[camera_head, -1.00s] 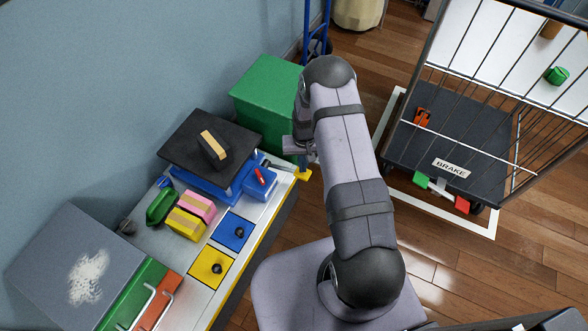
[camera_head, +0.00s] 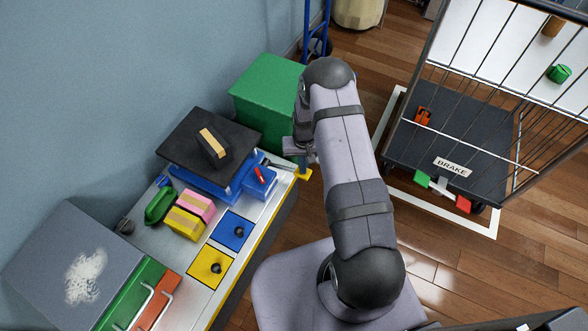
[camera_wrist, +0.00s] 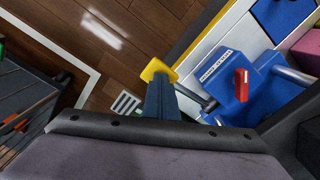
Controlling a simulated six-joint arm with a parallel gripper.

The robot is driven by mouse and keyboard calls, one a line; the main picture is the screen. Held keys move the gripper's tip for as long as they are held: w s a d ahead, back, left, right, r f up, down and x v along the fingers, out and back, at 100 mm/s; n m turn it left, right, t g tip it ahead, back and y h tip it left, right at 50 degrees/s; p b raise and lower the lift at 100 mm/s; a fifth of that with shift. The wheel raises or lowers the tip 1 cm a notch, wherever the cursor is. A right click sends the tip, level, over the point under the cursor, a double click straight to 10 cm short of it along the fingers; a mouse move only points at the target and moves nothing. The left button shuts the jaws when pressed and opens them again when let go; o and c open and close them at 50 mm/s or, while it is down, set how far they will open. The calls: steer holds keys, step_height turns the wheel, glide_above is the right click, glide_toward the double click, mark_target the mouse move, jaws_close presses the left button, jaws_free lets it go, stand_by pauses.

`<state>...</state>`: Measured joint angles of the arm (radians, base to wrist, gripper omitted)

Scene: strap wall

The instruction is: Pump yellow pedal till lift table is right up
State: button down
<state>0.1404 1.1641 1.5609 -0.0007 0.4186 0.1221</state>
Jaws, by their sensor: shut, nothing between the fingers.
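A green box (camera_head: 268,90) stands behind the lift table. Pink and yellow blocks (camera_head: 185,223), a blue tile (camera_head: 233,231) and a yellow tile (camera_head: 212,267) occupy the bench.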

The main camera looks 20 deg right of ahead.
steer(key=shift+f+b, duration=2.6)
steer(key=shift+f, duration=0.95)
steer(key=shift+r+p, duration=3.5)
steer(key=shift+r, duration=0.85)
steer(key=shift+f, duration=0.1)
step_height(320, 180, down, 8)
steer(key=b, duration=0.6)
steer(key=shift+w, duration=0.2)
steer(key=shift+s+r+p, duration=0.2)
steer(key=shift+r+p, duration=2.9)
steer(key=shift+r, duration=1)
steer(key=shift+f, duration=0.15)
